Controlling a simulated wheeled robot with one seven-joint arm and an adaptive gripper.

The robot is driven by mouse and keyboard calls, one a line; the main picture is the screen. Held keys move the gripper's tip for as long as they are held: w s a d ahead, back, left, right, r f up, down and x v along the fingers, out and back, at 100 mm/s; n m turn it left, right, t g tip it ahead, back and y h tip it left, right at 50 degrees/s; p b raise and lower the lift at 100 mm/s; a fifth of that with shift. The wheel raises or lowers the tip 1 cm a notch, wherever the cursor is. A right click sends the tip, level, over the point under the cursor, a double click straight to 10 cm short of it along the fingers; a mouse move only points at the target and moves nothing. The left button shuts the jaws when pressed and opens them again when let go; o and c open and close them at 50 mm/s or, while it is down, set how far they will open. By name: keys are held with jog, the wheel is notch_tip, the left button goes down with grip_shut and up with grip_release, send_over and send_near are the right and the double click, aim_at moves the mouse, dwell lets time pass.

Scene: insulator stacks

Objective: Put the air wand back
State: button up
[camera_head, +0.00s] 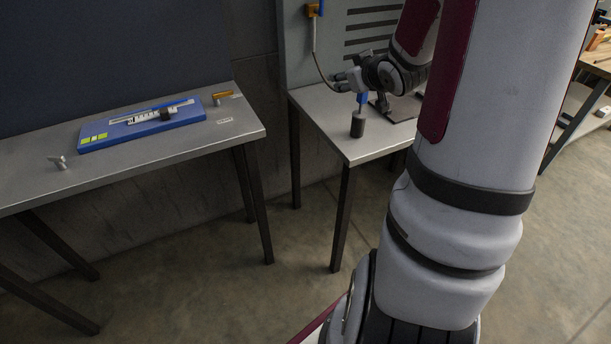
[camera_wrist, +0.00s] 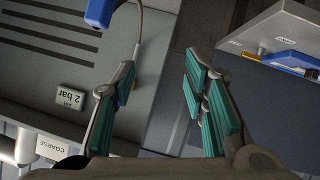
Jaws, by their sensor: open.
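A dark cylinder (camera_head: 358,125) with a blue upper part stands on the small table (camera_head: 350,150) below my wrist. A blue tray (camera_head: 130,127) lies on the left table (camera_head: 200,145). A gap separates the tables. The slotted panel (camera_wrist: 60,50) bears a "2 bar" label (camera_wrist: 70,99).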

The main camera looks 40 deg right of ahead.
jog(key=s+a+r+g, duration=0.3)
jog(key=a+r, duration=0.2)
jog(key=a, duration=0.6)
jog(key=s+a+n+g+y, duration=0.1)
jog(key=s+a+g+y, duration=0.3)
jog(key=s+a, duration=1.7)
jog(key=a+g, duration=0.1)
jog(key=a, duration=0.2)
jog(key=shift+s+r+y, duration=0.25)
jog(key=shift+s+y, duration=0.1)
jog(key=shift+y, duration=0.05)
